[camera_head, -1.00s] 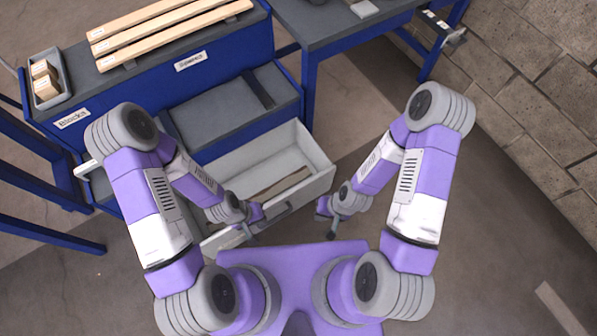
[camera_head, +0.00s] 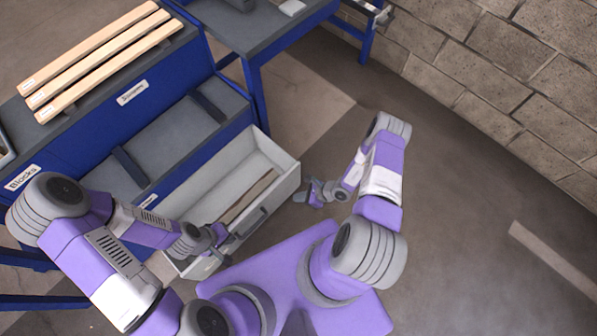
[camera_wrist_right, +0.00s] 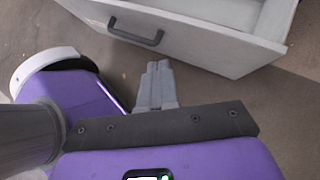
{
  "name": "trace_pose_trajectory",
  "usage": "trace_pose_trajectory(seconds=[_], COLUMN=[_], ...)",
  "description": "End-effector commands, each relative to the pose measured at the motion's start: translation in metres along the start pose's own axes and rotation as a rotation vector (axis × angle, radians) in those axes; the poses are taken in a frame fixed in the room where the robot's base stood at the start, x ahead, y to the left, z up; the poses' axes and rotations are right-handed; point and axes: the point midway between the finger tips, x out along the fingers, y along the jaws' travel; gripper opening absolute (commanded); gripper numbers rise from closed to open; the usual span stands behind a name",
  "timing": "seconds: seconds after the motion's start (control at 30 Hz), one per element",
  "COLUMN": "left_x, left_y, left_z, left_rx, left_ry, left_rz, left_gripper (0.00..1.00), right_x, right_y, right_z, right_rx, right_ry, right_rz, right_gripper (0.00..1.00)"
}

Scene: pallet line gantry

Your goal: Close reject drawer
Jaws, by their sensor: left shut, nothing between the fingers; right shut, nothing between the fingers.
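The reject drawer (camera_head: 284,186) is pulled out from the blue cabinet; a strip of wood (camera_head: 250,196) lies inside it. Its front with a dark handle (camera_head: 249,224) also shows in the right wrist view, handle (camera_wrist_right: 136,33) included. My left gripper (camera_head: 226,240) is shut and empty, at the left part of the drawer front; whether it touches the drawer I cannot tell. My right gripper (camera_head: 301,196) is shut and empty, just off the right end of the drawer front. In the right wrist view its closed fingers (camera_wrist_right: 157,82) point toward the drawer front, with floor visible between.
The blue cabinet (camera_head: 90,130) carries long wooden slats (camera_head: 100,62) and a sign reading Blocks (camera_head: 22,178). A blue table (camera_head: 262,30) stands behind. A brick wall (camera_head: 480,60) runs along the right. The floor (camera_head: 450,230) at right is clear.

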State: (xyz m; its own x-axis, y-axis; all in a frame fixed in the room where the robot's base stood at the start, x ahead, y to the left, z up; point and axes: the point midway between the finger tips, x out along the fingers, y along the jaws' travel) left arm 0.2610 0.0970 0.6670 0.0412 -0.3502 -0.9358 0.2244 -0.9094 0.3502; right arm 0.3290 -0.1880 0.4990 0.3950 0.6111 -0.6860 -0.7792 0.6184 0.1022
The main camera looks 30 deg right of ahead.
Motion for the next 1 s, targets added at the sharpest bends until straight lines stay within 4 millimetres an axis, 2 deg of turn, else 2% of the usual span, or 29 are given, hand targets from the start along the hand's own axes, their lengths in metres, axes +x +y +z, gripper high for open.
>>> trace_pose_trajectory(seconds=[0.03, 0.1, 0.2, 0.33, 0.43, 0.57, 0.93, 1.0], left_x=[-0.003, -0.004, -0.006, -0.006, -0.003, 0.004, 0.037, 0.039], left_y=[0.001, 0.002, 0.002, 0.002, 0.001, -0.002, -0.014, -0.015], left_z=[0.000, 0.000, 0.000, 0.000, 0.000, 0.000, -0.002, -0.002], left_rx=[0.000, 0.000, 0.000, 0.000, 0.000, 0.000, 0.000, 0.000], left_ry=[0.000, 0.000, 0.000, 0.000, 0.000, 0.000, 0.000, 0.000], left_rz=[0.000, 0.000, 0.000, 0.000, 0.000, 0.000, 0.000, 0.000], left_gripper=[0.00, 0.00, 0.00, 0.00, 0.00, 0.00, 0.00, 0.00], right_x=[-0.002, -0.006, -0.015, -0.022, -0.018, -0.001, 0.070, 0.074], right_y=[-0.018, -0.043, -0.069, -0.086, -0.092, -0.101, -0.136, -0.142], right_z=[-0.012, -0.028, -0.048, -0.063, -0.067, -0.067, -0.070, -0.060], right_rx=[0.077, 0.160, 0.241, 0.291, 0.301, 0.300, 0.299, 0.298], right_ry=[-0.017, -0.037, -0.050, -0.056, -0.056, -0.058, -0.057, -0.057], right_rz=[-0.095, -0.219, -0.356, -0.454, -0.475, -0.475, -0.473, -0.473], right_gripper=[0.00, 0.00, 0.00, 0.00, 0.00, 0.00, 0.00, 0.00])
